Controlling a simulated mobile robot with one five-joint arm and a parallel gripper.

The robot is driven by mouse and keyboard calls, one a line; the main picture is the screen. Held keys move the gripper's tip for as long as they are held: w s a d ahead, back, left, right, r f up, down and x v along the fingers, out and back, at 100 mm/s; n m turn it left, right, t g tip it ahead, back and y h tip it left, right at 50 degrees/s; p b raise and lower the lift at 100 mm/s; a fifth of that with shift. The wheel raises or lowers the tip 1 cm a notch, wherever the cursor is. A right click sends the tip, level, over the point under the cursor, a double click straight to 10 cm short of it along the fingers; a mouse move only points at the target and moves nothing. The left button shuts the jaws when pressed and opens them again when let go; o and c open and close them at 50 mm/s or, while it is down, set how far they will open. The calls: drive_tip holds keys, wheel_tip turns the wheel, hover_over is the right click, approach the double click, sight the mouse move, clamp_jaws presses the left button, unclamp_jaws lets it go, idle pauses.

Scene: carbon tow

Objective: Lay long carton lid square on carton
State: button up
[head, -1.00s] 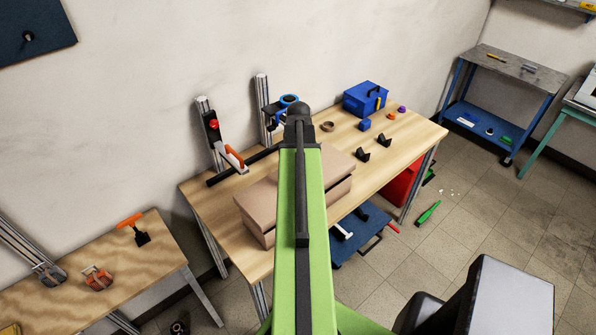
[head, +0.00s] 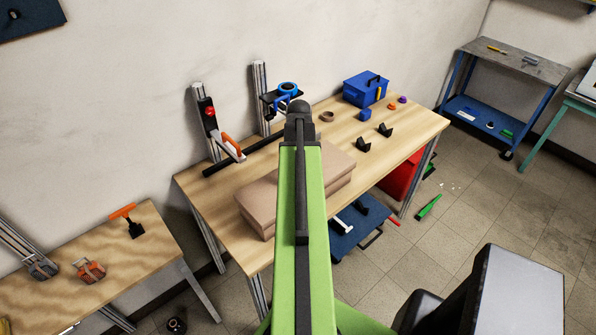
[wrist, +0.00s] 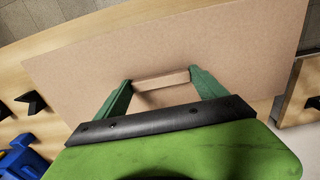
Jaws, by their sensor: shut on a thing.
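The long carton lid (wrist: 220,55) is a flat tan cardboard panel filling much of the wrist view. My gripper (wrist: 160,84) has green fingers shut on the pale block-like grip (wrist: 161,77) on the lid's top. In the head view the lid (head: 335,158) appears to rest on the tan carton (head: 258,222), with only a thin line between them at the right. My green arm hides the middle of both, and my gripper is hidden there. I cannot tell whether every edge is flush.
The carton stands on a wooden bench (head: 405,140). Around it are a black bar (head: 222,167), an upright clamp post (head: 212,125), two black V-shaped blocks (head: 364,145), a brown ring (head: 326,117) and a blue toolbox (head: 364,90).

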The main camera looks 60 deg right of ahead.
drive_tip(key=shift+f+b, duration=0.55)
drive_tip(key=shift+f, duration=0.05)
drive_tip(key=o, duration=1.3)
drive_tip(key=shift+r, duration=0.15)
wheel_tip(320, 180, up, 17)
drive_tip(key=p, duration=1.7)
drive_tip(key=shift+r, duration=0.1)
